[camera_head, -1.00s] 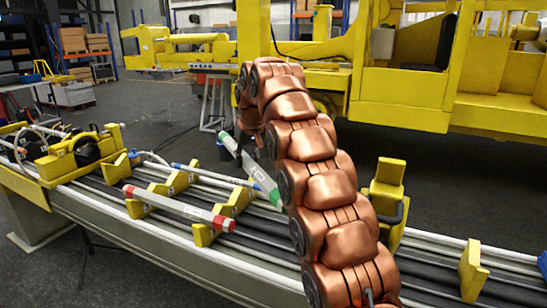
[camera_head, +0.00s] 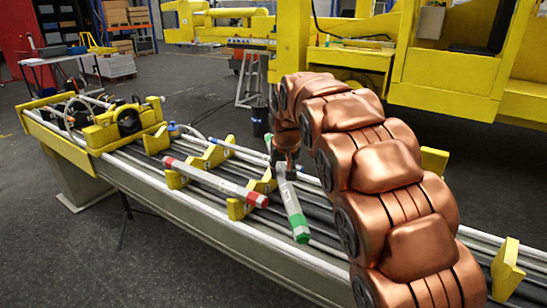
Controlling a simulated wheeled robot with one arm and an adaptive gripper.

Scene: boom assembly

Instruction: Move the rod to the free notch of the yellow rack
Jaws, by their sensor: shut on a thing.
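A light grey rod with green ends (camera_head: 292,205) hangs from my gripper (camera_head: 286,172), just right of the yellow rack. The rod slants, its near green end low and toward the viewer. My gripper is small and partly hidden by my copper arm, and it is shut on this rod near its far part. The yellow rack (camera_head: 237,208) has notched blocks along the beam bench. A rod with red ends (camera_head: 213,182) lies across its front notches. A thin blue-ended rod (camera_head: 243,151) lies behind it. Whether the green-ended rod touches anything is unclear.
The long bench (camera_head: 190,222) carries grey and black tubes lengthwise. A yellow clamp unit (camera_head: 125,124) sits at its left end. Another yellow notched block (camera_head: 507,268) stands at the right. A large yellow machine (camera_head: 440,70) is behind. My arm covers the bench's middle right.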

